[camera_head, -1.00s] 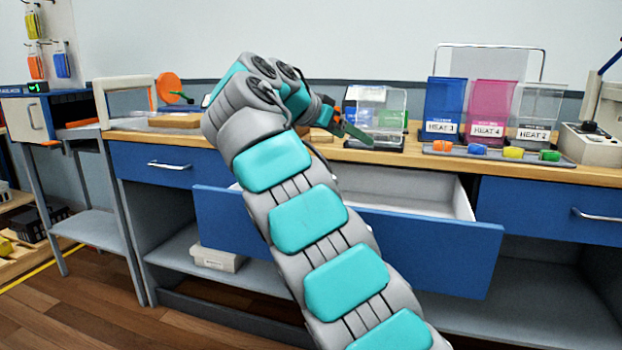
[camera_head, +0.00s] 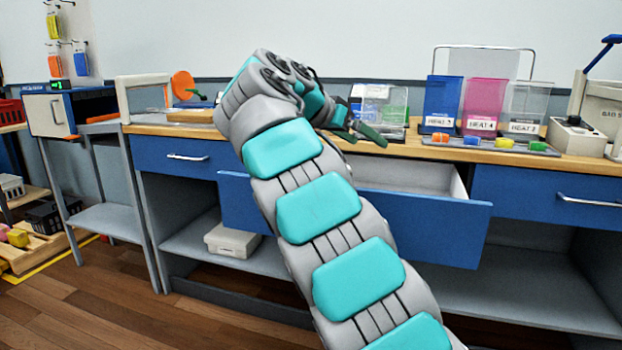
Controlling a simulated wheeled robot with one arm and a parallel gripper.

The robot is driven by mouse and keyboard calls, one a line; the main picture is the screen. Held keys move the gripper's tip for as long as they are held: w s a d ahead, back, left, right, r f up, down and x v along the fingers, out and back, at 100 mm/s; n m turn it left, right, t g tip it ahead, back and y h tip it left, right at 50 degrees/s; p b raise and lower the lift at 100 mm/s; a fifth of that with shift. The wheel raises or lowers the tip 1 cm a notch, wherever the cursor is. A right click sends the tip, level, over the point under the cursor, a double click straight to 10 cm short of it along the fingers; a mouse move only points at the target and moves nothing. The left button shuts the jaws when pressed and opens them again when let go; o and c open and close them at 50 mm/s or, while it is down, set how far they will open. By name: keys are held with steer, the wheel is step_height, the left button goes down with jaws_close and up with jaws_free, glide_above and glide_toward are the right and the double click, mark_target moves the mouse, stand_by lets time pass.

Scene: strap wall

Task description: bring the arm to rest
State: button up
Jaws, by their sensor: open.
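My arm (camera_head: 325,215) rises from the bottom of the view and bends over the workbench. It is grey with teal pads. My gripper (camera_head: 370,133) points to the right above the bench's front edge. The visible part of the drawer's inside looks empty.
Blue, pink and clear bins (camera_head: 480,103) stand on the bench at the right, with small coloured pieces in front. A clear-sided case (camera_head: 392,108) stands just behind my gripper. A grey box (camera_head: 232,240) is on the lower shelf. Floor (camera_head: 110,300) is free at left.

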steer(key=s+d+f+n+g+y, duration=0.25)
steer(key=s+d+f, duration=0.35)
steer(key=s+f, duration=0.3)
steer(key=s+d+f+n+g+y, duration=0.1)
steer(key=s+d+f+n+g, duration=0.15)
steer(key=s+d+f, duration=0.65)
steer(key=s+a+f+n+g+y, duration=0.1)
steer(key=s+f, duration=0.4)
steer(key=s, duration=0.5)
steer(key=s+a+f+n+g+y, duration=0.1)
steer(key=s+a+f+n+y, duration=0.1)
steer(key=s+a+f, duration=0.4)
steer(key=s+a+f+n+g+y, duration=0.1)
steer(key=s+a+f+y, duration=0.2)
steer(key=s, duration=1.1)
step_height(320, 180, down, 3)
steer(key=shift+a+r+g, duration=0.1)
steer(key=shift+a+g, duration=0.2)
steer(key=shift+a, duration=0.05)
steer(key=shift+s, duration=0.1)
